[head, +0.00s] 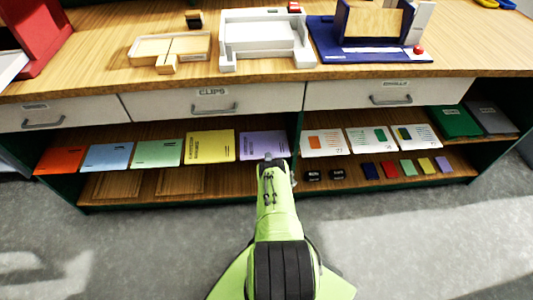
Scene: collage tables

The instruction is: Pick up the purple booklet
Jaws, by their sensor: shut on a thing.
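The purple booklet (258,144) lies on the upper open shelf under the tabletop, at the right end of a row of coloured booklets. My green arm reaches forward from the bottom of the head view. My gripper (270,160) is at the front edge of the purple booklet, shut on it. The arm end covers the booklet's lower right part, and the fingers show only small. Whether the booklet is lifted off the shelf I cannot tell.
A yellow booklet (209,147) is close on the left, with green (157,154), blue (108,157) and orange ones beyond. A dark divider (297,138) stands just right. White cards (322,142) lie past it. Drawers (211,101) and the tabletop (270,76) are above.

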